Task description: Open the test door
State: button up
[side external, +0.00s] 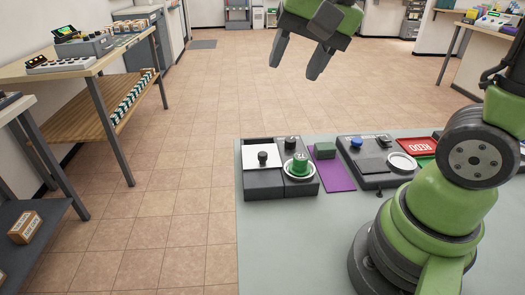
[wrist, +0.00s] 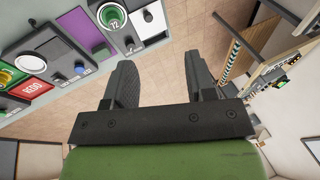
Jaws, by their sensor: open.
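A dark box (side external: 266,184) sits at the table's left end. Its top has a white panel (side external: 253,160) with a black knob (side external: 262,156), and beside it a green knob (side external: 299,163) on a pale disc. I cannot read which part is labelled as the test door. In the wrist view the green knob (wrist: 113,20) and the black knob (wrist: 148,15) show at the top, beyond my fingers. My gripper (side external: 297,60) is open and empty, high above and behind the box, touching nothing. Its two fingers (wrist: 160,80) are spread apart in the wrist view.
A purple mat (side external: 337,177) with a green block (side external: 325,150) lies right of the box. A second dark unit (side external: 372,168) with a blue knob and a red panel (side external: 417,148) follow. The table's front left (side external: 290,250) is bare.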

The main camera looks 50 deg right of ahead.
jog(key=w+d+f+m+g, duration=0.3)
jog(key=w+f+m, duration=0.2)
jog(key=w+f, duration=0.2)
jog(key=m+g+h, duration=0.1)
jog(key=m, duration=0.2)
send_near(263, 154)
jog(key=f, duration=0.9)
jog(key=shift+w+f, duration=0.2)
jog(key=shift+w, duration=0.05)
grip_shut()
